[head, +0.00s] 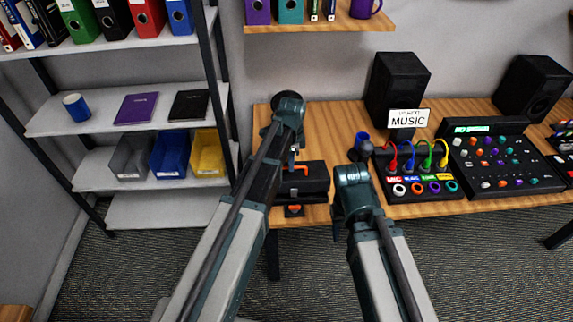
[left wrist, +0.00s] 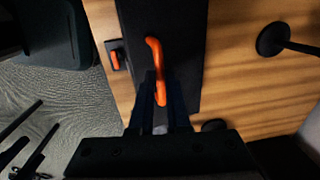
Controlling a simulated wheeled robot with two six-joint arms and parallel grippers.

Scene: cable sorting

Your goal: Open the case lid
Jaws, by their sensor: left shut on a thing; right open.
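The black case (head: 316,182) lies on the wooden table at the front edge, partly hidden behind my left arm. It has an orange handle (head: 301,168) on its lid and an orange piece (head: 293,210) at its front. My left gripper (head: 294,155) is at the case, mostly hidden by its arm. In the left wrist view, its fingers (left wrist: 158,95) are shut on the lower end of the orange handle (left wrist: 153,52), above the black lid (left wrist: 185,50). The lid appears to lie flat. My right gripper (head: 338,232) is open and empty, right of the case.
A mixer (head: 500,160) and two speakers (head: 397,85) stand further right and behind. A shelf (head: 60,118) with bins is at left.

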